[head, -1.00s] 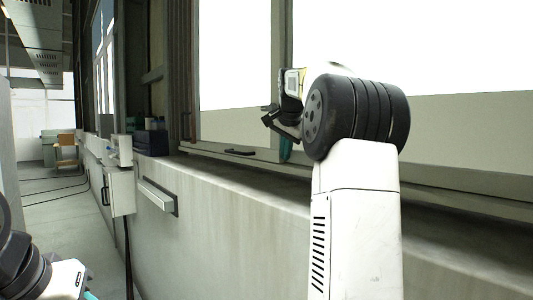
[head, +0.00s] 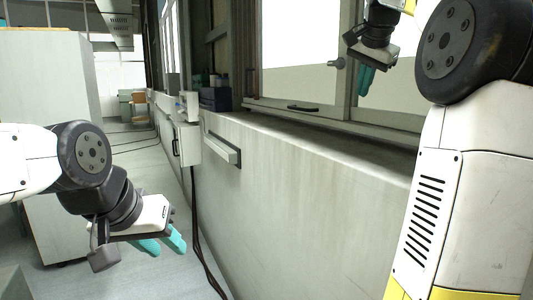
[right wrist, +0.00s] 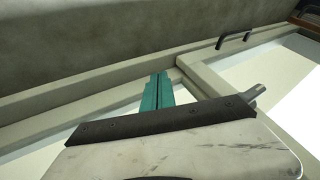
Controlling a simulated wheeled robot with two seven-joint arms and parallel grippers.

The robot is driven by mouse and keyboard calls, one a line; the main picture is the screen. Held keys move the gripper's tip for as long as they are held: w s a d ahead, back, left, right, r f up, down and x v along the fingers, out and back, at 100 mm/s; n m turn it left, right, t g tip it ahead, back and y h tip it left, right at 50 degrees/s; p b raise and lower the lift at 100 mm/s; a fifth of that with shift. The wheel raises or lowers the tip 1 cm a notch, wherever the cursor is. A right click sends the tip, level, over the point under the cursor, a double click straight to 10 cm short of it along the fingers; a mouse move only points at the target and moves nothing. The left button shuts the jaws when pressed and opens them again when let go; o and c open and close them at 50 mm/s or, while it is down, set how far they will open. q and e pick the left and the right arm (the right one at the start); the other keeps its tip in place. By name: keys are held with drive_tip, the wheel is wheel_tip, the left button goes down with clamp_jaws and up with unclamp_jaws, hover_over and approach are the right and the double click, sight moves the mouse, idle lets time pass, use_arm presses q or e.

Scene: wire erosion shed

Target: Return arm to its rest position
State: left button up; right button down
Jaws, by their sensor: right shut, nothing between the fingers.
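My right arm rises on the right of the head view and bends over at the top. My right gripper (head: 366,82) hangs from it in front of the window, with its teal fingers together and nothing between them. In the right wrist view, the teal fingers (right wrist: 157,92) are pressed side by side, with the window frame behind. My left arm comes in from the left. My left gripper (head: 161,243) hangs low over the floor, its two teal fingers apart with nothing visible between them.
The window (head: 300,75) and its sill (head: 330,150) run along the right behind my right arm. A wall box (head: 187,145) and a wall handle (head: 222,149) stick out from the wall. A pale cabinet (head: 50,85) stands behind my left arm. Floor (head: 150,185) shows between.

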drive_tip(key=s+a+f+n+y, duration=0.1)
drive_tip(key=s+a+f+n, duration=0.3)
drive_tip(key=s+a+f, duration=0.2)
drive_tip(key=s+a+f+n+y, duration=0.1)
drive_tip(key=s+a+f+n, duration=0.3)
drive_tip(key=s+f, duration=0.6)
drive_tip(key=s+a+f+n+y, duration=0.1)
drive_tip(key=s+a+f+n, duration=0.3)
drive_tip(key=s+a+f, duration=0.4)
wheel_tip(320, 180, down, 3)
drive_tip(key=shift+s+f+g+y, duration=0.1)
drive_tip(key=shift+s+g+y, duration=0.3)
drive_tip(key=shift+s, duration=0.2)
drive_tip(key=shift+a, duration=0.1)
